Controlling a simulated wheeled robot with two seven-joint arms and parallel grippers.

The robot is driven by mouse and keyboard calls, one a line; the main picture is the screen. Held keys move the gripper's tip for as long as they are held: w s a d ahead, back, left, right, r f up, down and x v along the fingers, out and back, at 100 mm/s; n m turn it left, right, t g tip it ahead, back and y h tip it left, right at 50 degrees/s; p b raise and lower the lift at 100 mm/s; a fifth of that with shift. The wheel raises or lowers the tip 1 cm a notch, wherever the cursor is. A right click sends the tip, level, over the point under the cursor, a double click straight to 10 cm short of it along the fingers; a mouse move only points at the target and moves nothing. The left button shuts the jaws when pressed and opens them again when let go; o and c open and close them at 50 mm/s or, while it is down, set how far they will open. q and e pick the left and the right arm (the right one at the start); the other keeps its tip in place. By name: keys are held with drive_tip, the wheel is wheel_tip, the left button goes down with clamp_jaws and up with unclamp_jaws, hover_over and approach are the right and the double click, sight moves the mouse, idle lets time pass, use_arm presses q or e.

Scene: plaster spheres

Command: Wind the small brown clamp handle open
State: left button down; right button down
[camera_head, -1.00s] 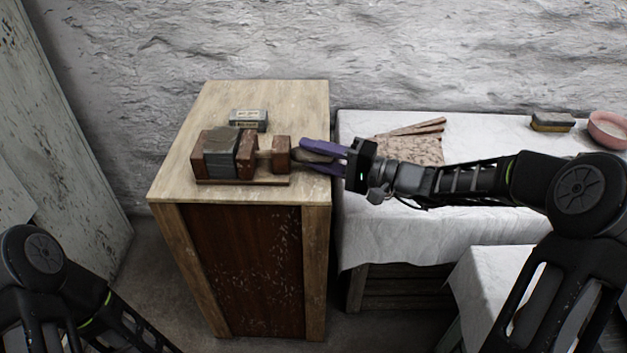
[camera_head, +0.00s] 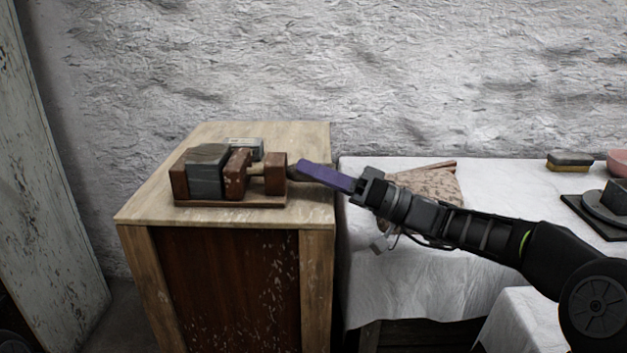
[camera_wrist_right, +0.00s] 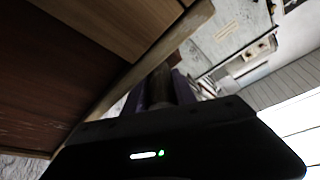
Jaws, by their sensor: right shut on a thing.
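The wooden clamp (camera_head: 276,160) stands on the cabinet top in the head view. A grey block (camera_head: 205,172) sits between its left end and its brown sliding jaw (camera_head: 236,175); I cannot tell whether the jaw touches it. The small brown handle (camera_head: 293,172) sticks out of the clamp's right end. My right gripper (camera_head: 312,171), with purple fingers, is shut on the handle from the right, rolled so one finger covers most of the other. In the right wrist view the fingers flank a dark brown shape (camera_wrist_right: 159,88), apparently the handle. My left gripper is out of view.
A small grey box (camera_head: 243,145) lies behind the clamp on the wooden cabinet (camera_head: 150,205). The cloth-covered table (camera_head: 400,290) to the right holds a speckled cloth bundle (camera_head: 430,185), a sponge-like block (camera_head: 570,160) and a pink bowl (camera_head: 618,163).

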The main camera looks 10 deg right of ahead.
drive_tip(key=shift+n+y, duration=0.4)
drive_tip(key=shift+n, duration=0.4)
drive_tip(key=c, duration=1.3)
unclamp_jaws()
drive_tip(key=shift+d, duration=0.15)
drive_tip(key=shift+s+d+f, duration=0.1)
drive_tip(key=shift+d, duration=0.15)
drive_tip(key=v, duration=0.7)
